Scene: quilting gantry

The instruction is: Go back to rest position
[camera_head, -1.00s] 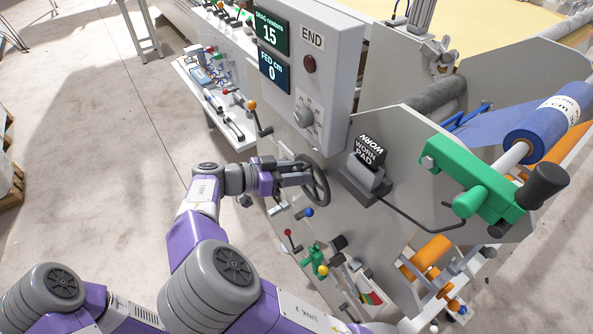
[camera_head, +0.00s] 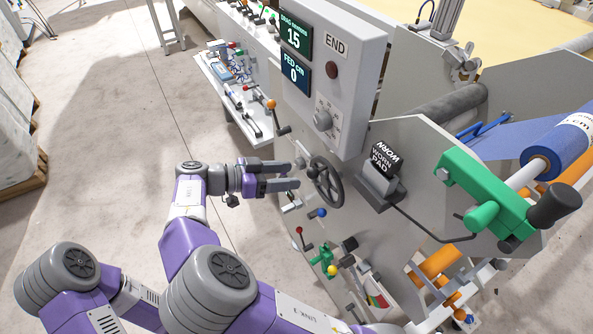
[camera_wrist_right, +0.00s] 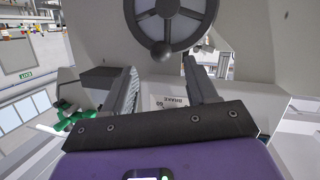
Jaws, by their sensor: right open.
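My right gripper (camera_head: 291,175) is open and empty. In the head view its fingertips are just left of the dark spoked handwheel (camera_head: 326,181) on the machine's grey side panel. A small gap shows between the fingertips and the rim. In the right wrist view the two fingers (camera_wrist_right: 160,66) are spread apart, and the handwheel (camera_wrist_right: 172,22) with its round knob stands beyond them, with nothing between the fingers. My left gripper is not in view.
A control box (camera_head: 346,75) reading 15 and 0 stands above the handwheel. Levers with coloured knobs (camera_head: 321,213) sit below it. A worn-pad block (camera_head: 380,180) and green bracket (camera_head: 482,190) are to the right. A tool shelf (camera_head: 247,121) is behind. Open floor (camera_head: 110,150) lies left.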

